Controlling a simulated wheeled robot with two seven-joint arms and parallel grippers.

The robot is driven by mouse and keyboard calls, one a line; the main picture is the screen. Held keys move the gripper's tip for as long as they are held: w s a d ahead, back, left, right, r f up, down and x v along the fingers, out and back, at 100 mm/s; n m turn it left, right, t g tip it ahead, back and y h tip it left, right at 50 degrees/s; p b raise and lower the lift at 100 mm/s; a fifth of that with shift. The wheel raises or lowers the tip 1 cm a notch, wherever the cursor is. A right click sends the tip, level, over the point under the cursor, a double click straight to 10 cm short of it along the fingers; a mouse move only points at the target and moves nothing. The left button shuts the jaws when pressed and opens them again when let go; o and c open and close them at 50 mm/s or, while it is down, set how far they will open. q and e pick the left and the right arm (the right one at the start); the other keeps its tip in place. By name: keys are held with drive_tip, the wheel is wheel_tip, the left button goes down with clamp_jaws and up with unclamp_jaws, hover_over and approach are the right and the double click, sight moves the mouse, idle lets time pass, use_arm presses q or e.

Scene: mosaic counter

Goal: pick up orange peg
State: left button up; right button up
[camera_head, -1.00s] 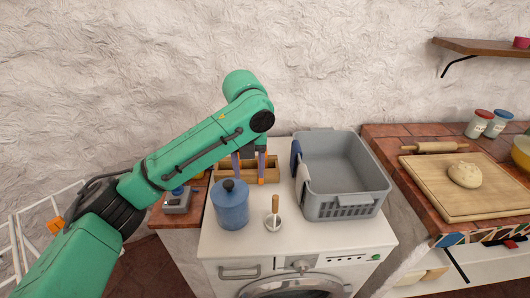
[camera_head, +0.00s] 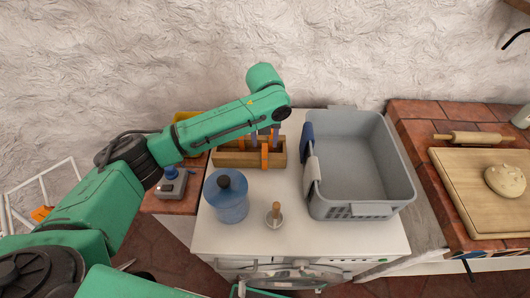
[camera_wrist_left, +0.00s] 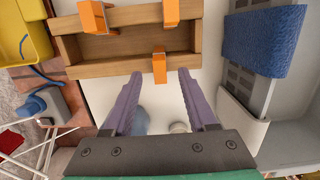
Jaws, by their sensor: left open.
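A wooden box (camera_head: 232,158) stands at the back left of the white washing machine top, with orange pegs on its walls. In the left wrist view, one orange peg (camera_wrist_left: 159,67) is on the box's near wall, and two more orange pegs (camera_wrist_left: 93,18) (camera_wrist_left: 171,12) are on the far wall. The near-wall peg also shows in the head view (camera_head: 265,158). My left gripper (camera_wrist_left: 160,74) is open, with its purple fingertips on either side of the near-wall peg; contact cannot be told. It also shows over the box in the head view (camera_head: 264,142). My right gripper is not in view.
A grey basket (camera_head: 378,203) with cloths over its left rim stands right of the box. A blue lidded jar (camera_head: 228,203) and a mortar with pestle (camera_head: 274,216) stand in front. A small grey device (camera_head: 170,187) and yellow container (camera_wrist_left: 25,38) are left.

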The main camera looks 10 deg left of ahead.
sight(265, 148)
use_arm(q)
wheel_tip(265, 148, down, 4)
drive_tip(key=shift+p, duration=0.6)
drive_tip(key=shift+w, duration=0.1)
clamp_jaws()
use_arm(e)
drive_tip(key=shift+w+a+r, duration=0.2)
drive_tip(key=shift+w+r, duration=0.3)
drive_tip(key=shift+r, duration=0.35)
